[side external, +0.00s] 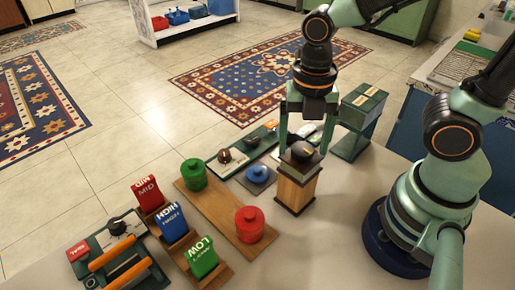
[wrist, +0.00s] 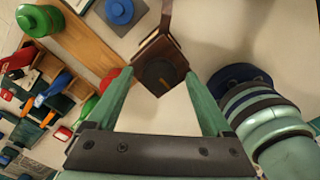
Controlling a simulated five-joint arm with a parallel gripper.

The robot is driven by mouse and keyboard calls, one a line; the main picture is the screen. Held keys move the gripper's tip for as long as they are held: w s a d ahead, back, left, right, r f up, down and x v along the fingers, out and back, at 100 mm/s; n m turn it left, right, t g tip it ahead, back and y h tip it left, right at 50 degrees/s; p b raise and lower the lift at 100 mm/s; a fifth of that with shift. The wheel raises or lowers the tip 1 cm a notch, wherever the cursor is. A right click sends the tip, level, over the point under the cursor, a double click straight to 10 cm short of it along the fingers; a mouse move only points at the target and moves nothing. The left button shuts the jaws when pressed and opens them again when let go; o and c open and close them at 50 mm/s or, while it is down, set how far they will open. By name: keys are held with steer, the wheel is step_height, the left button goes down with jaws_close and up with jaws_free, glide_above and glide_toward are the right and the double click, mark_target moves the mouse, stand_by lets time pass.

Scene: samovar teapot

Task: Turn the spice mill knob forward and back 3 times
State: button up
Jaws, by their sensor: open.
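The spice mill is a wooden box (side external: 294,190) with a dark top and a round black knob (side external: 302,152). It stands upright on the table in the side view. In the wrist view its knob (wrist: 160,75) shows a pale orange mark and sits between my fingertips. My gripper (side external: 304,152) points down over the mill with its fingers open, one on each side of the knob. It also shows in the wrist view (wrist: 160,74), with gaps between the fingers and the knob. I cannot tell the exact height of the fingertips against the knob.
A wooden board (side external: 219,206) with green (side external: 194,176) and red (side external: 250,226) lidded jars lies left of the mill. A blue knobbed piece (side external: 258,175) is close behind it. Labelled red, blue and green blocks stand at the front left. A green box (side external: 362,105) stands behind right.

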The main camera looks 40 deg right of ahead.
jaws_close()
steer(key=shift+m, duration=0.4)
steer(key=m, duration=0.2)
steer(key=shift+m, duration=0.4)
steer(key=m, duration=0.9)
steer(key=shift+m, duration=1.9)
